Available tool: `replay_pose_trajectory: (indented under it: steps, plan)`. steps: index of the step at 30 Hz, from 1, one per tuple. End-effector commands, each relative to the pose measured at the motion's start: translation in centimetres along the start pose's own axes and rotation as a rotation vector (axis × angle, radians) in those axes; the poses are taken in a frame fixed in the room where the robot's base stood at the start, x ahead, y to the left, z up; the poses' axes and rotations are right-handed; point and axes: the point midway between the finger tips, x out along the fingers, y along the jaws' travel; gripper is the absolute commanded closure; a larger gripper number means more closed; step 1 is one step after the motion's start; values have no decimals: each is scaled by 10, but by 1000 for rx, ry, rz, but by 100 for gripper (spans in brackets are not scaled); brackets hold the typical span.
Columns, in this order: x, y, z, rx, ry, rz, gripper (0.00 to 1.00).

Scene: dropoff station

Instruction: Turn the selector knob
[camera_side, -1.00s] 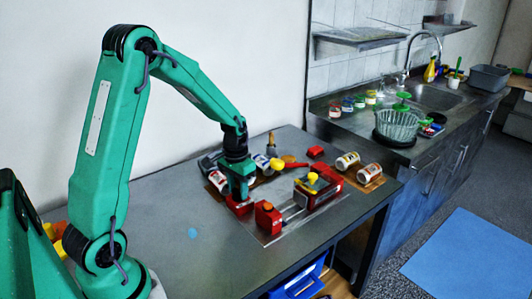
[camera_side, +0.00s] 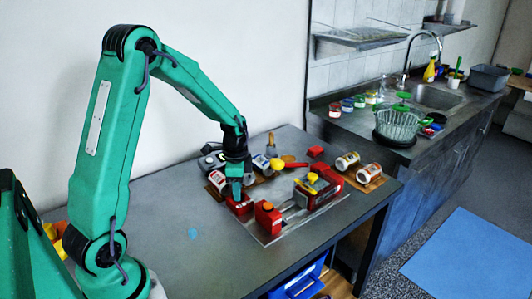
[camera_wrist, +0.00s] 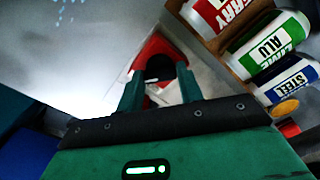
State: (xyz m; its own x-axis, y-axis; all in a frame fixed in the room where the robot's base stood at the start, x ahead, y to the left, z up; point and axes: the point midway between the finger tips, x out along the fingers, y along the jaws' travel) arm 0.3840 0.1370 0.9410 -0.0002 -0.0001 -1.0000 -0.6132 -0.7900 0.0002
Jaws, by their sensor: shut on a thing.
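The selector knob (camera_wrist: 158,68) is a dark round piece on top of a red box (camera_wrist: 150,45), seen in the wrist view between my two green fingers. My gripper (camera_wrist: 159,72) is shut on the knob, one finger on each side. In the side view my gripper (camera_side: 237,193) points straight down onto the same red box (camera_side: 240,207), at the left of a grey plate. The knob is hidden there behind my fingers, and its pointer cannot be read.
A red box with an orange top (camera_side: 268,217) and a red unit with a yellow knob (camera_side: 318,186) stand to the right. Cans, one labelled LIME ALU (camera_wrist: 265,42), lie close beside my gripper.

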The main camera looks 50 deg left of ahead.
Motion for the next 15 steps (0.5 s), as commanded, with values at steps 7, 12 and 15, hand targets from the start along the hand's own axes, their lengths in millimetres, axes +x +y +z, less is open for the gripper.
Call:
replay_pose_trajectory:
  steps: [7,12,15]
  plan:
    - [-1,0,0,52,0,0,86]
    - [-2,0,0,56,0,0,86]
    - [-2,0,0,56,0,-1,86]
